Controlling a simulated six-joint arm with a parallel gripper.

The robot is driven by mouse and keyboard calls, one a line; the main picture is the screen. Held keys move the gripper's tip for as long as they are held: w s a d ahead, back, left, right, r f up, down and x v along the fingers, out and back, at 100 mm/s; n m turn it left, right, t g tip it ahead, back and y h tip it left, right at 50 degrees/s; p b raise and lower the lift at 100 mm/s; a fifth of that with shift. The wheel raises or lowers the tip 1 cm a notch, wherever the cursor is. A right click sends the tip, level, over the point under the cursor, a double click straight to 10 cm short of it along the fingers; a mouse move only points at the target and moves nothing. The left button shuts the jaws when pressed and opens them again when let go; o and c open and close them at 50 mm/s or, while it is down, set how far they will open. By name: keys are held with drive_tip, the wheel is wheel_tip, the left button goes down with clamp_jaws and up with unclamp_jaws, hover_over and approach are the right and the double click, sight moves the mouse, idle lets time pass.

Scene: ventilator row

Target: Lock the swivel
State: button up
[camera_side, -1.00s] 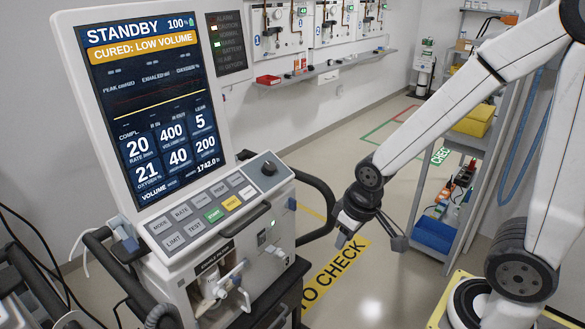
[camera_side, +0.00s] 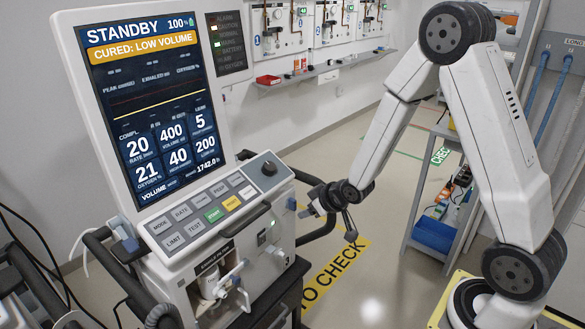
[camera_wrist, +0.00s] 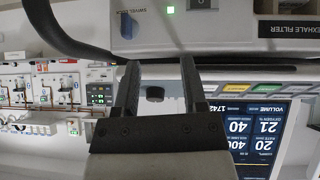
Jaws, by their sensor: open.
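The swivel is a small blue knob (camera_wrist: 128,26) beside a SWIVEL label on the ventilator's pale side face, at the upper left of the wrist view, which is upside down. In the side view a small blue part (camera_side: 291,203) shows on the ventilator's right side. My gripper (camera_side: 306,209) is just right of that part, pointing towards the ventilator. In the wrist view my gripper (camera_wrist: 160,65) is open, with nothing held. The knob lies beyond the left fingertip, apart from it. The knob's lock state cannot be told.
A dark bumper rail (camera_side: 322,229) curves round the ventilator's right side, close to my gripper. The ventilator screen (camera_side: 155,100) reads STANDBY. A black dial (camera_side: 268,168) sits on the button panel. A shelf rack (camera_side: 440,205) stands to the right; open floor lies between.

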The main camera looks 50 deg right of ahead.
sight(296, 203)
drive_tip(key=w+d+f+t+y, duration=0.1)
drive_tip(key=w+d+f+t, duration=0.1)
drive_tip(key=d+f+t, duration=0.5)
drive_tip(key=shift+w+f+t+y, duration=0.3)
drive_tip(key=shift+t, duration=0.7)
drive_tip(key=shift+w, duration=0.1)
drive_tip(key=shift+w+a, duration=0.15)
drive_tip(key=shift+w, duration=1.75)
drive_tip(key=shift+w+a, duration=0.15)
drive_tip(key=shift+w, duration=1.75)
clamp_jaws()
